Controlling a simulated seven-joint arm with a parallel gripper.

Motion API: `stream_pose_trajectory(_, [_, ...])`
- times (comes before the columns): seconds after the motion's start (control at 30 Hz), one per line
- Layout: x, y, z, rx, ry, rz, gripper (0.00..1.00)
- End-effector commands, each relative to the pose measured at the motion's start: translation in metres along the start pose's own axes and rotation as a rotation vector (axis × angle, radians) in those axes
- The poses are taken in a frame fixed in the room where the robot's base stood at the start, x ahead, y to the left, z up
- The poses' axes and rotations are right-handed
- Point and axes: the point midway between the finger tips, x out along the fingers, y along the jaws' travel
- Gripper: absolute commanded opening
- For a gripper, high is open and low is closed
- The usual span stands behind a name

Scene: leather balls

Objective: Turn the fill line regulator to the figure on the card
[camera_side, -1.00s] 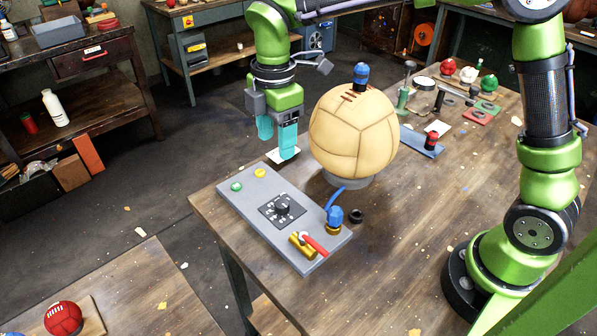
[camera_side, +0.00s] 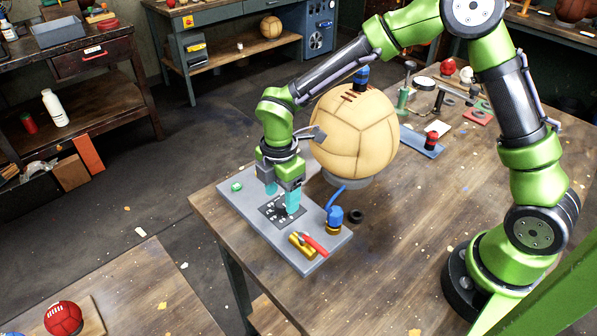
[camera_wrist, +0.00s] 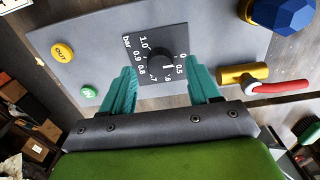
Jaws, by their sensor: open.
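The fill line regulator is a dark knob (camera_wrist: 168,64) on a black dial plate (camera_wrist: 138,45), also seen in the side view (camera_side: 268,211). The plate reads "bar" with figures from 0 and 0.5 round to 1.0. A white line on the knob points down toward my gripper side, near .6; its exact figure is unclear. My gripper (camera_side: 282,199) is open, pointing down over the dial. In the wrist view its teal fingertips (camera_wrist: 162,78) stand either side of the knob, with gaps.
The grey panel (camera_side: 237,197) also holds a yellow OUT button (camera_wrist: 63,52), green IN button (camera_wrist: 88,91), brass valve with red lever (camera_side: 314,245) and blue fitting (camera_side: 335,215). A large tan leather ball (camera_side: 354,135) stands close behind my gripper.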

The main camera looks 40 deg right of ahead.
Motion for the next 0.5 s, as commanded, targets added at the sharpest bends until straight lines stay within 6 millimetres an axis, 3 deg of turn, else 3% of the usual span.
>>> stream_pose_trajectory(0.2, [0.017, 0.0, 0.0, -0.002, 0.0, 0.0, 0.61])
stream_pose_trajectory(0.5, [0.018, 0.0, 0.0, -0.001, 0.0, 0.001, 0.59])
